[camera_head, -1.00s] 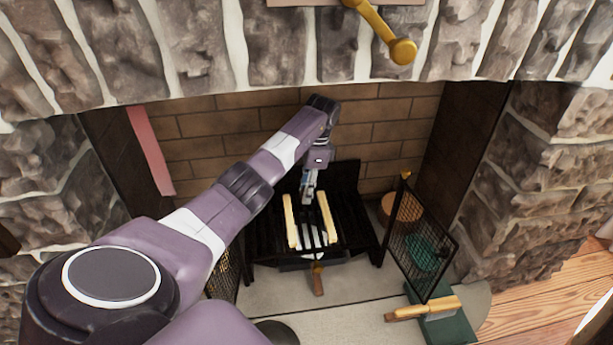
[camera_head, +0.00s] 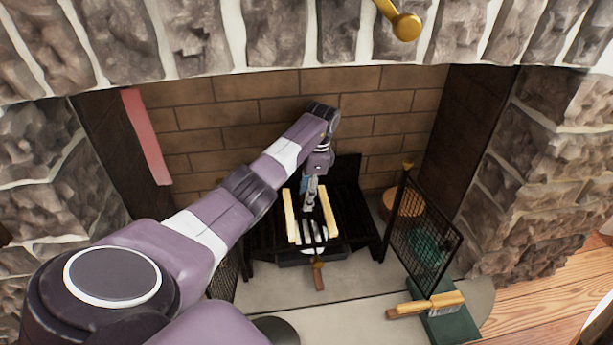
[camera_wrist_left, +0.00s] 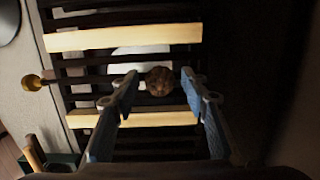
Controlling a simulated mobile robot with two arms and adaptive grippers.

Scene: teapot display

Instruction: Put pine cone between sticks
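Two pale wooden sticks lie side by side on the dark fireplace grate (camera_head: 262,238): the left stick (camera_head: 290,214) and the right stick (camera_head: 328,214). In the left wrist view one stick (camera_wrist_left: 125,38) is above and the other (camera_wrist_left: 135,118) below. The brown round pine cone (camera_wrist_left: 159,81) shows between them in that view. My left gripper (camera_wrist_left: 158,76) is open, with a fingertip on each side of the pine cone and a visible gap on both sides. In the head view my left gripper (camera_head: 310,203) is low over the grate between the sticks; the pine cone is not discernible there.
A mesh screen (camera_head: 425,240) stands at the right of the grate. A wooden-handled brush (camera_head: 430,305) lies at the front right on a green object (camera_head: 452,325). Brick walls (camera_head: 240,100) close in the back. A white object (camera_head: 313,236) shows under the grate bars.

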